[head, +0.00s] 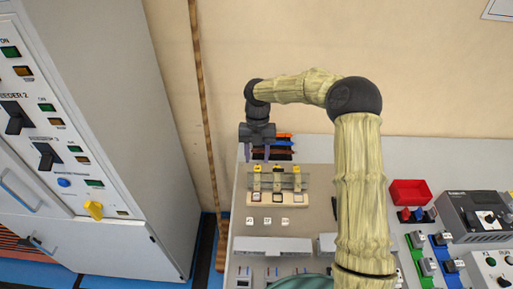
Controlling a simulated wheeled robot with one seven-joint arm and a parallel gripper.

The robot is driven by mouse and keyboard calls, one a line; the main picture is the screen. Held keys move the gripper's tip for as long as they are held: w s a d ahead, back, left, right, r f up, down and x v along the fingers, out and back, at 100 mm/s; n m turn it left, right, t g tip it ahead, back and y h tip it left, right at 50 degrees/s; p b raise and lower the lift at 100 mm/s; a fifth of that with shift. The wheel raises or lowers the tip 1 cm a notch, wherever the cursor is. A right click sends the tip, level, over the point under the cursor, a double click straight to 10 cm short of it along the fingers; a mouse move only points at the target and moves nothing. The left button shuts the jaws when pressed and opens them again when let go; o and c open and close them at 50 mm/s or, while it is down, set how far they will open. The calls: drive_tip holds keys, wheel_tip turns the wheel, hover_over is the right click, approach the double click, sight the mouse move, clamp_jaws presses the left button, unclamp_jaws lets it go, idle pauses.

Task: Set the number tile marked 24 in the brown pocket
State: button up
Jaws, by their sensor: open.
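Several small white tiles lie in a row on the brown board, a left one (250,221), a middle one (267,221) and a right one (285,221). Their marks are too small to read, so I cannot tell which is 24. My gripper (257,156) points down with its two fingers apart and nothing visible between them. It is at the back left of the bench, over or in front of a stack of coloured strips (284,143) in orange, blue, brown and dark tones. The gripper partly hides these strips; I cannot make out the brown pocket clearly.
A fixture with yellow-topped posts (277,168) stands between the strips and the tiles. Grey housings (270,245) are in front. A red bin (409,192) and switch boxes are at right. A tall grey cabinet (100,130) stands at left. My arm hides the bench's middle.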

drive_tip(key=v, duration=0.3)
drive_tip(key=shift+r, duration=0.1)
idle(0.9)
drive_tip(key=s+d+r+m+t, duration=0.2)
drive_tip(key=s+d+m, duration=0.6)
drive_tip(key=m, duration=1)
drive_tip(key=s+d+r+m+t, duration=0.1)
drive_tip(key=s+d+m+t, duration=0.2)
drive_tip(key=s+d+m, duration=0.6)
drive_tip(key=s+m, duration=0.5)
drive_tip(key=m, duration=0.4)
drive_tip(key=shift+d+r+t, duration=0.15)
drive_tip(key=shift+r+t, duration=0.25)
